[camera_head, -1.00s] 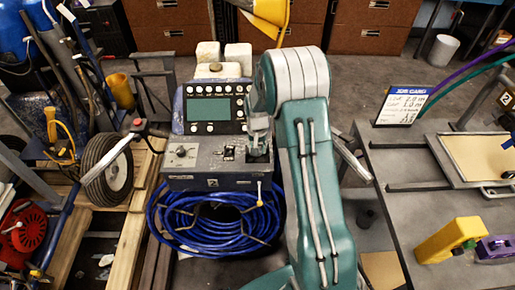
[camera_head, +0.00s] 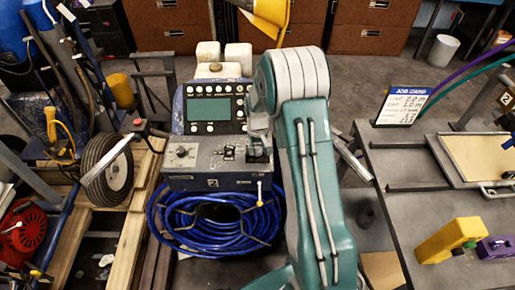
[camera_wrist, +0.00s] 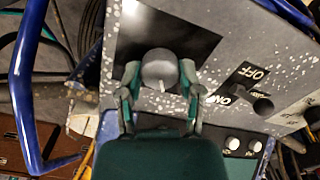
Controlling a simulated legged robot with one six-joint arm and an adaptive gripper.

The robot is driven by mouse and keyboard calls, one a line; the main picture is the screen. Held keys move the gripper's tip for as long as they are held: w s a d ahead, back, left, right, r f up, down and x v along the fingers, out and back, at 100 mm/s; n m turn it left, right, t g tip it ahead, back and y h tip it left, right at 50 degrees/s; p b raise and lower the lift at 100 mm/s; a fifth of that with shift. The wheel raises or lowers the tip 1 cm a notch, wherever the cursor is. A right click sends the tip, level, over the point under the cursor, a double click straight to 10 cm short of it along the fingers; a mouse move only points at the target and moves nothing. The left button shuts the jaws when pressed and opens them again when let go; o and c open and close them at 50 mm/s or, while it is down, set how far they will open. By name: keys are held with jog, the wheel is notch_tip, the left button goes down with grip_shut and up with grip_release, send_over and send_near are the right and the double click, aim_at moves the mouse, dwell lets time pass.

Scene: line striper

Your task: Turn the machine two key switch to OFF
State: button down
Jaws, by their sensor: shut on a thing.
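Machine two (camera_head: 213,183) stands ahead, with a "2" label on its front and a sloped grey control panel. At the panel's right end is a dark plate (camera_head: 259,160). In the wrist view a round grey knob (camera_wrist: 160,66) with a white mark sits on this black plate (camera_wrist: 185,32). It appears to be the key switch; no OFF or ON lettering shows beside it. My gripper (camera_wrist: 159,78) is shut on the knob, one finger on each side. In the head view my arm partly hides the gripper (camera_head: 259,140).
A black-knobbed lever (camera_wrist: 262,106) marked OFF and ON is beside the gripper; it also shows mid-panel (camera_head: 229,152). A rotary knob (camera_head: 181,152) is at the panel's left. A blue hose coil (camera_head: 215,240) lies below. A grey table (camera_head: 400,165) stands right.

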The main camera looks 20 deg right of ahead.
aim_at(257, 149)
jog(key=shift+c, duration=1.3)
grip_release()
notch_tip(257, 149, up, 12)
jog(key=shift+w+a+f, duration=0.1)
